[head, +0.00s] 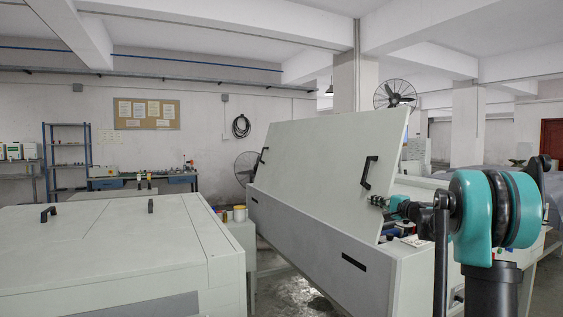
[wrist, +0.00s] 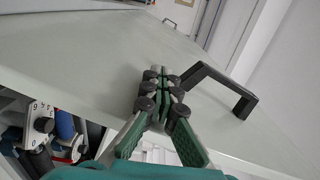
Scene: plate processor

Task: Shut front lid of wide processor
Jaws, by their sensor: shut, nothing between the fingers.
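The wide processor (head: 310,235) is a long pale grey machine right of centre in the head view. Its front lid (head: 325,150) stands raised and tilted, a large flat panel with two black handles. One handle (head: 264,160) is at the far end and the other (head: 369,172) is at the near right end. My gripper (head: 378,201) is shut and empty, just below the near handle at the lid's right edge. In the wrist view my gripper (wrist: 161,75) is over the lid's face (wrist: 110,50), left of the near handle (wrist: 222,85). Contact with the lid cannot be told.
Another pale machine (head: 105,250) with a closed top fills the left foreground. A narrow floor gap (head: 290,290) separates the two machines. A workbench (head: 150,183) and blue shelf (head: 67,155) stand at the back wall. Tools and dials show below the lid's edge in the wrist view.

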